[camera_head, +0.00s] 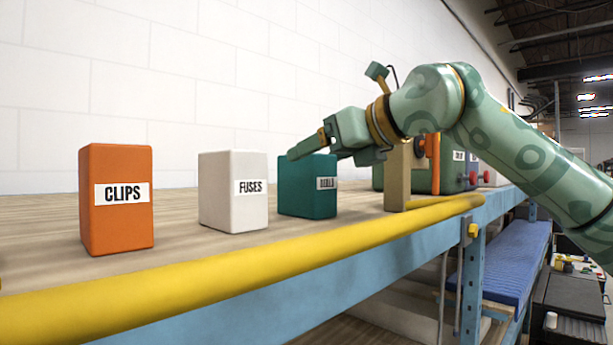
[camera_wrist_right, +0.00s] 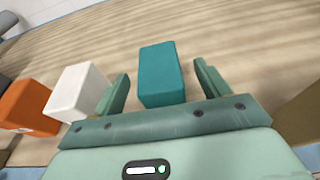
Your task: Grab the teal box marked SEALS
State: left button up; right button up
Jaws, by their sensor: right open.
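The teal box (camera_head: 300,190) stands upright on the wooden shelf, to the right of the white box; its label is small and hard to read in the head view. In the right wrist view the teal box (camera_wrist_right: 160,75) lies between the two fingers, with a gap on each side. My right gripper (camera_head: 306,147) is open, at the top of the teal box and partly in front of it in the head view. It also shows in the right wrist view (camera_wrist_right: 162,82). My left gripper is not in view.
A white FUSES box (camera_head: 232,190) and an orange CLIPS box (camera_head: 117,200) stand to the left. A yellow rail (camera_head: 240,265) runs along the shelf's front edge.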

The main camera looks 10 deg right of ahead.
jog(key=x, duration=0.2)
jog(key=p+x, duration=0.1)
jog(key=shift+w+a+r+p, duration=0.1)
jog(key=shift+w+a+p, duration=0.2)
jog(key=shift+w+a, duration=0.1)
jog(key=shift+w, duration=0.1)
jog(key=shift+s, duration=0.25)
jog(key=c, duration=1.1)
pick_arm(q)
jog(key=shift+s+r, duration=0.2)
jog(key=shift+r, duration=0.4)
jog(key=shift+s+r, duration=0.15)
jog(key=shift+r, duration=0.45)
pick_arm(e)
jog(key=shift+c, duration=0.3)
jog(key=shift+w, duration=0.1)
